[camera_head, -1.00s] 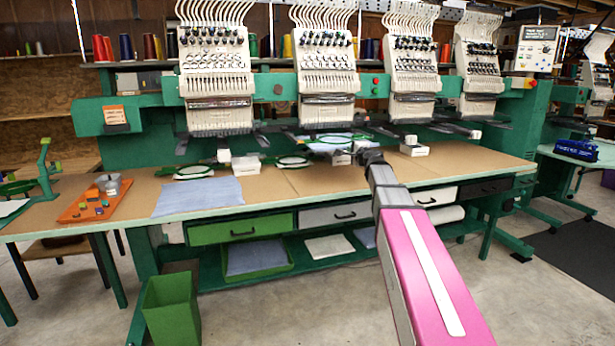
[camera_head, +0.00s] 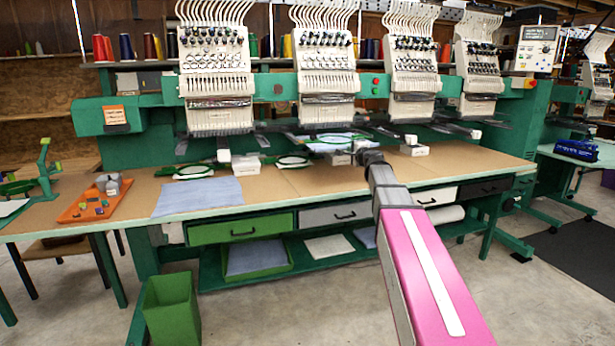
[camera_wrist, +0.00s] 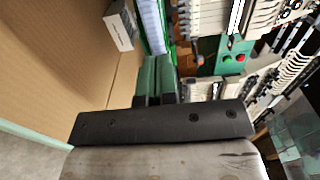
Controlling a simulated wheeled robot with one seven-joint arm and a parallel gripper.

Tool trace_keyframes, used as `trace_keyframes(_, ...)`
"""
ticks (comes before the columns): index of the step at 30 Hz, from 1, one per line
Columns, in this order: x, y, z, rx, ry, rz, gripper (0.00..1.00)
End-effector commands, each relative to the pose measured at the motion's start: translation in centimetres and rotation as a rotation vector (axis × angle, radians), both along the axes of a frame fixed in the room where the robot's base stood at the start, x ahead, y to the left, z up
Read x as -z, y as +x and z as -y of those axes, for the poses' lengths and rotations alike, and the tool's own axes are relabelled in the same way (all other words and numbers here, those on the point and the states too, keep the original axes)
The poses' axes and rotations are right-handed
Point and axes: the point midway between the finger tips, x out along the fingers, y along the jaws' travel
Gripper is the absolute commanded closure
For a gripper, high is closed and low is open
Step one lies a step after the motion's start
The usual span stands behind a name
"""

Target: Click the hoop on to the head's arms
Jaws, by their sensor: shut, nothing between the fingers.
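The hoop (camera_head: 329,139) is a green ring with pale fabric in it, lying flat under the second sewing head from the left (camera_head: 325,75). In the wrist view its green edge and pale fabric (camera_wrist: 150,25) show just beyond my fingertips. My gripper (camera_head: 352,151) is at the hoop's front right side, low over the table. In the wrist view my gripper (camera_wrist: 156,62) is shut, its two dark green fingers together with nothing between them. Whether the fingertips touch the hoop is unclear. The head's arms and their joint with the hoop are too small to make out.
A small white box (camera_wrist: 120,25) stands left of my fingers in the wrist view. Other hoops (camera_head: 195,171) and a blue cloth (camera_head: 198,196) lie on the tan table (camera_head: 285,190). An orange tray (camera_head: 92,205) is at far left. The table's front right is clear.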

Motion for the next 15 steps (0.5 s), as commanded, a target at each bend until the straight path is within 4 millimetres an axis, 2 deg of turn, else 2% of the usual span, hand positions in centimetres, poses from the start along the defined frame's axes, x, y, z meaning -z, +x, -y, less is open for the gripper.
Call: trace_keyframes(15,0.0,1.2,-0.4,0.000,0.000,0.000,1.00)
